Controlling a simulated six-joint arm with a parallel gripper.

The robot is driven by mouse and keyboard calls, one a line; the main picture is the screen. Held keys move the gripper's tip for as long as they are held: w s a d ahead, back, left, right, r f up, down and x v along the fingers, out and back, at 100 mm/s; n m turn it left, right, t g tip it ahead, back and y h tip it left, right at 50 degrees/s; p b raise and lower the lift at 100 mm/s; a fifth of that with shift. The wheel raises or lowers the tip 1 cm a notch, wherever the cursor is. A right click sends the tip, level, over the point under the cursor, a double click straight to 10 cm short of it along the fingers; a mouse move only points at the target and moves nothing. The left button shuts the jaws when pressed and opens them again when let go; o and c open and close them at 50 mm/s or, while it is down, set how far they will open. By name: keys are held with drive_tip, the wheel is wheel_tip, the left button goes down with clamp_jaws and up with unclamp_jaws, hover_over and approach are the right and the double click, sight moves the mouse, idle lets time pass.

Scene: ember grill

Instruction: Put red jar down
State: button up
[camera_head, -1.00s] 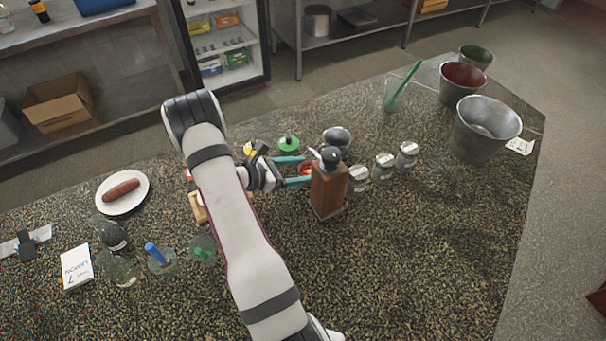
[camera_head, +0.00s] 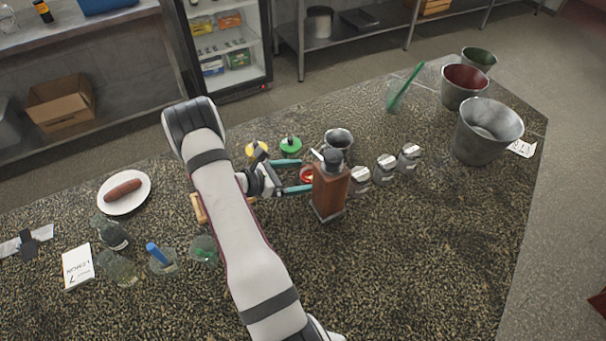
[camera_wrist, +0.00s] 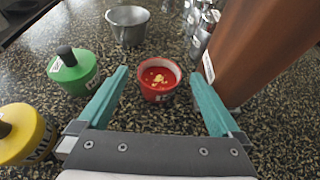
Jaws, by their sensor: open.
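The red jar (camera_wrist: 158,80) stands upright on the speckled counter, with its top open and red contents with pale bits showing. It lies ahead of and between the spread fingers of my gripper (camera_wrist: 158,100) in the wrist view, with clear space to each finger. In the head view the red jar (camera_head: 306,175) is partly hidden by the teal fingers and the brown wooden bottle. My gripper (camera_head: 291,176) is open, low over the counter and holds nothing.
The brown wooden bottle (camera_head: 328,190) stands close right of the fingers. A green-lidded jar (camera_head: 290,146), a yellow-lidded jar (camera_head: 257,150) and a metal cup (camera_head: 338,140) stand behind. Several shakers (camera_head: 385,167) stand to the right. The counter's front right is clear.

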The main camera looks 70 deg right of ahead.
drive_tip(key=v, duration=1.1)
drive_tip(key=shift+w+a, duration=0.1)
drive_tip(key=a+r+m+t+y, duration=0.2)
drive_tip(key=a+r+m, duration=0.3)
drive_tip(key=a, duration=0.4)
drive_tip(key=a+r+m+t+y, duration=0.1)
drive_tip(key=a+r+m+y, duration=0.2)
drive_tip(key=a+r, duration=0.5)
drive_tip(key=s+a+r+m+t+y, duration=0.1)
drive_tip(key=s+a+m+t+y, duration=0.2)
drive_tip(key=a, duration=0.7)
drive_tip(key=s+a+r+m+t+y, duration=0.1)
drive_tip(key=s+a+m+t+y, duration=0.2)
drive_tip(key=a, duration=0.8)
drive_tip(key=shift+s+m, duration=0.3)
drive_tip(key=shift+s, duration=0.15)
